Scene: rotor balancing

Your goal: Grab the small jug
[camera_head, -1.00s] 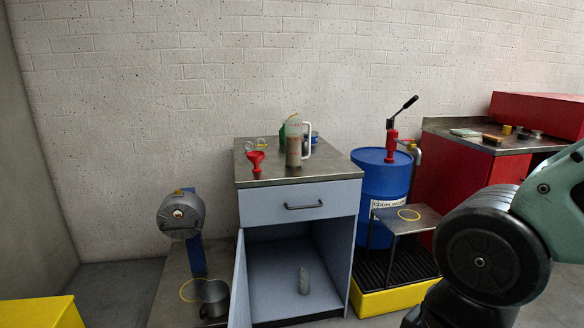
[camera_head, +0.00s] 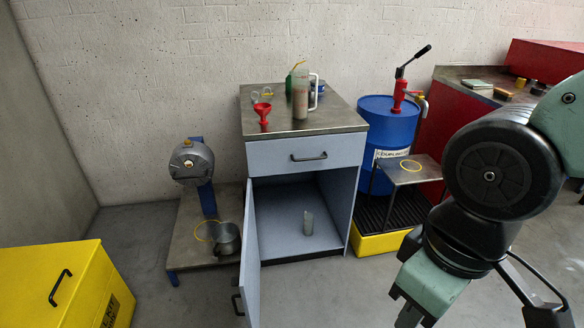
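A larger clear jug (camera_head: 301,98) with a handle, brownish contents and a yellow stick stands on the cabinet top. My arm fills the lower right of the picture, well to the right of the cabinet and apart from both jugs. My gripper itself is not clearly visible; the arm's lower end runs off the bottom edge.
The cabinet door (camera_head: 249,255) hangs open toward me on the left. A metal pot (camera_head: 227,239) sits on a low platform left of it. A blue drum (camera_head: 388,130) and a small stand (camera_head: 412,172) are at the right. A yellow box (camera_head: 62,285) is front left; floor between is clear.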

